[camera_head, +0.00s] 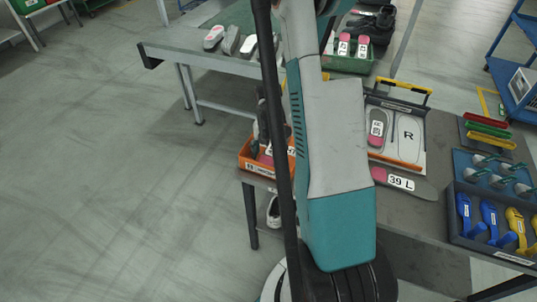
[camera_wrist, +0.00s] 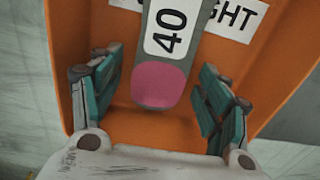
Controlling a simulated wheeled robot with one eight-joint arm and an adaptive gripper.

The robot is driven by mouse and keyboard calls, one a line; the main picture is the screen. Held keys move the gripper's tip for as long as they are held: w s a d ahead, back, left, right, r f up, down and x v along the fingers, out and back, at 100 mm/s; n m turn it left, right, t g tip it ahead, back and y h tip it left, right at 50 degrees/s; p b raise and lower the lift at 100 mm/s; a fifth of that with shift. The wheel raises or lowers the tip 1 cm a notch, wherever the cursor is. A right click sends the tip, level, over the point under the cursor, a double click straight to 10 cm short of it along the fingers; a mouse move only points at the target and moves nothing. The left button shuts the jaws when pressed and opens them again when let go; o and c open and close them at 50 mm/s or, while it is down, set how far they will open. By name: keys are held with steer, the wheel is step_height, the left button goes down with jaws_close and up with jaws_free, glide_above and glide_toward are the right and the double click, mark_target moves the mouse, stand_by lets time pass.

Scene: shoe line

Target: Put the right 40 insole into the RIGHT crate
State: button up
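In the wrist view the right 40 insole (camera_wrist: 161,85), grey with a pink end and a white "40" label, lies in the orange RIGHT crate (camera_wrist: 60,50). It partly covers the crate's label, which reads "GHT". My gripper (camera_wrist: 157,105) is open, with its teal fingers inside the crate on either side of the insole's pink end and gaps on both sides. Its far end is out of frame. In the head view the orange crate (camera_head: 247,162) is at the table's left edge, partly hidden by my arm, and I cannot make out my gripper clearly.
A 39 L insole (camera_head: 400,181) lies on the near table beside a white board (camera_head: 409,150) marked R. A blue tool tray (camera_head: 490,243) is at right. Open floor lies left.

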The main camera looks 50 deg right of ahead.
steer(key=shift+r, duration=0.1)
step_height(320, 180, up, 12)
steer(key=p, duration=0.4)
steer(key=shift+p, duration=0.4)
